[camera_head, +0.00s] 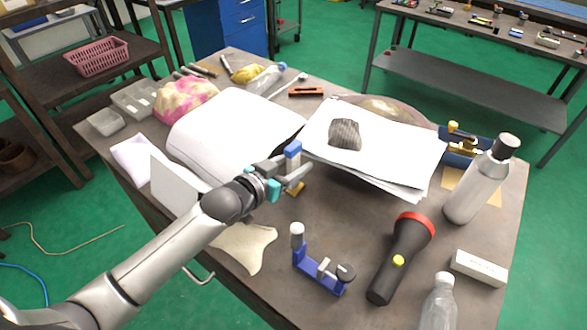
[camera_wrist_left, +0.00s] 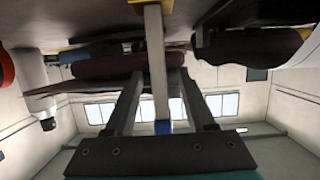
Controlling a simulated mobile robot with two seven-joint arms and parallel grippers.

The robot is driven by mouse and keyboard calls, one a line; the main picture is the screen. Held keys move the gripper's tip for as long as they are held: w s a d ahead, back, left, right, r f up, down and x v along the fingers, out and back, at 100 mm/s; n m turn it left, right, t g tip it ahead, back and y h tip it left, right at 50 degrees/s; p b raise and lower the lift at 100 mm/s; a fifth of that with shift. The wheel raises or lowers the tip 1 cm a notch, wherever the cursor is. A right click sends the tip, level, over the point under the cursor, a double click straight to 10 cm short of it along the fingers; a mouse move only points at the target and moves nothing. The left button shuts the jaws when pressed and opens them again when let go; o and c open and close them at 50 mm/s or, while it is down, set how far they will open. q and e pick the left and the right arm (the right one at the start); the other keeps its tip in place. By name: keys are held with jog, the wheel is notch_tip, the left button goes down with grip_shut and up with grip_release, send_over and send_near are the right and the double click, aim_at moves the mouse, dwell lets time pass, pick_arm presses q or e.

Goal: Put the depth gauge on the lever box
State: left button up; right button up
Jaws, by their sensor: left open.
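My left gripper (camera_head: 297,178) is over the bare table front of the paper stack, with its fingers open. Between them stands an upright pale post with a blue top (camera_head: 293,148) and a yellow foot (camera_head: 294,189), which I take for the depth gauge. In the left wrist view the post (camera_wrist_left: 155,60) runs between the two open fingers (camera_wrist_left: 157,95), with a gap on each side. A blue fixture with a white-knobbed post and a grey disc (camera_head: 320,275) is on the table nearer me; it may be the lever box, but I cannot tell. My right gripper is not in view.

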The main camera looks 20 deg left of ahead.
pick_arm(q)
grip_shut()
dwell(0.4)
